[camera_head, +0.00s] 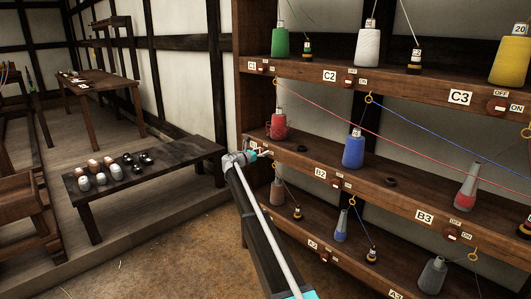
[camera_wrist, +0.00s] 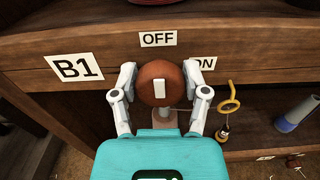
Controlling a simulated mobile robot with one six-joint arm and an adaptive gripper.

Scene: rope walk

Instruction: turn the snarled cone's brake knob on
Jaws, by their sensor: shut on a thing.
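The round brown brake knob (camera_wrist: 148,88) sits on the shelf edge beside the B1 label (camera_wrist: 75,67). Its white mark stands upright, toward the OFF label (camera_wrist: 158,38). The ON label (camera_wrist: 204,63) is at its upper right, partly covered by a finger. My gripper (camera_wrist: 164,94) is shut on this knob, one finger on each side; in the head view my gripper (camera_head: 263,153) is at the left end of the middle shelf and hides the knob. A red cone (camera_head: 279,127) stands on the shelf above it.
A brass thread guide (camera_wrist: 230,97) hangs just right of the knob. Other knobs, such as B2's (camera_head: 337,184), line the shelf edges. Red and blue threads cross the rack. A low dark bench (camera_head: 150,190) with small spools stands left; floor between is clear.

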